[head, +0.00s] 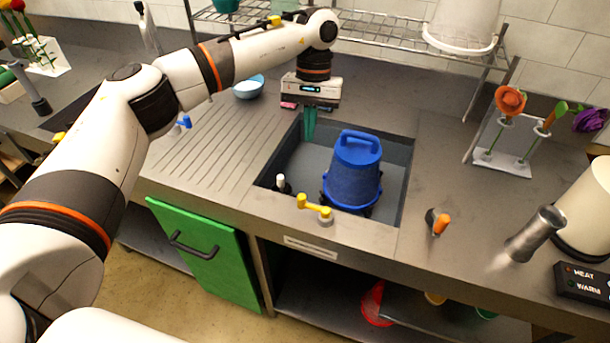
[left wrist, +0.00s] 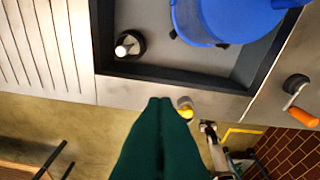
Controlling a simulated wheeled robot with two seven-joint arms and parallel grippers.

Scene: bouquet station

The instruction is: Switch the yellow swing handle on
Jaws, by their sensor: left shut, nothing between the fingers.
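The yellow swing handle (head: 315,207) sits on the counter at the front rim of the sink. Its lever points left from a small round grey base. In the left wrist view a small yellow part of the handle (left wrist: 185,105) shows just right of my fingertips, and the rest is hidden. My left gripper (head: 309,138) has green fingers that are shut with nothing between them. In the head view it points down over the back left of the sink, apart from the handle. The fingers also show in the left wrist view (left wrist: 160,102). My right gripper is not in view.
A blue bucket (head: 352,180) stands in the sink (head: 405,160), behind the handle. A white-capped plug (head: 282,183) is at the sink's front left corner. An orange-handled knob (head: 438,223) and a metal cylinder (head: 535,235) are to the right. The ribbed drainboard (head: 215,150) is clear.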

